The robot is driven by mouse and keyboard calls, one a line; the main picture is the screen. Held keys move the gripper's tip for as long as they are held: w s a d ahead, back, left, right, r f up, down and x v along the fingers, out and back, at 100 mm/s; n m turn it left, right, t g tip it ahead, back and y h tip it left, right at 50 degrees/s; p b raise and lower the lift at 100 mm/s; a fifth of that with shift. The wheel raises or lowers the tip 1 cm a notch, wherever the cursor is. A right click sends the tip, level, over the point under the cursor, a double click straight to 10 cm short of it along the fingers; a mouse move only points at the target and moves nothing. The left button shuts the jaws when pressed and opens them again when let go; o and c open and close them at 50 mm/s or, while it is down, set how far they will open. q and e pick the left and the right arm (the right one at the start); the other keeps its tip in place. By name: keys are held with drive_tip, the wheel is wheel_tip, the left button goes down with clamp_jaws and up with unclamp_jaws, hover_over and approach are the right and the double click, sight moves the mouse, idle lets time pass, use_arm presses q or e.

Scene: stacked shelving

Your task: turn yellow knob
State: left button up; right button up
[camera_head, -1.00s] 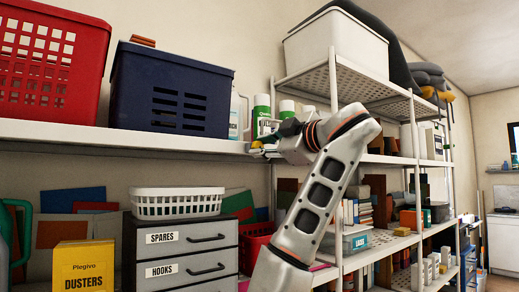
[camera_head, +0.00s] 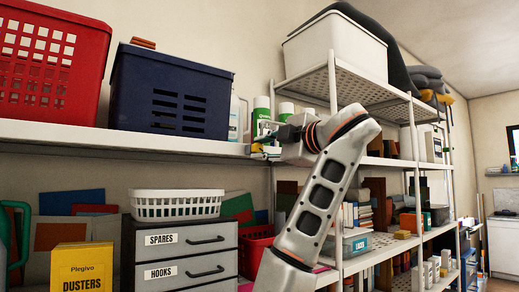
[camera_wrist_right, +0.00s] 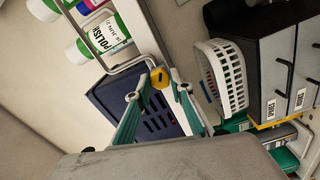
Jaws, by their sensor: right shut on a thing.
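The yellow knob (camera_wrist_right: 159,77) shows in the right wrist view between the two teal fingertips of my right gripper (camera_wrist_right: 160,88). The gripper is shut on it. The knob sits by a bent metal rail or bracket at the shelf edge. In the head view my right gripper (camera_head: 266,150) is at the right end of the long white shelf, at its front edge. There the knob is too small and covered to make out clearly. My left gripper is not in view.
A navy crate (camera_head: 170,92) and a red basket (camera_head: 52,60) stand on the white shelf (camera_head: 110,138). White bottles with green caps (camera_head: 261,112) stand close behind the gripper. Below are a white basket (camera_head: 177,203) and grey drawers (camera_head: 180,240). A metal rack (camera_head: 333,75) stands right.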

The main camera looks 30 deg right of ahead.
drive_tip(key=shift+f+n, duration=0.1)
drive_tip(key=shift+n, duration=1.3)
drive_tip(key=shift+n, duration=1.1)
drive_tip(key=o, duration=0.6)
drive_tip(key=shift+s, duration=0.1)
drive_tip(key=shift+s+d, duration=0.2)
drive_tip(key=shift+s, duration=2.2)
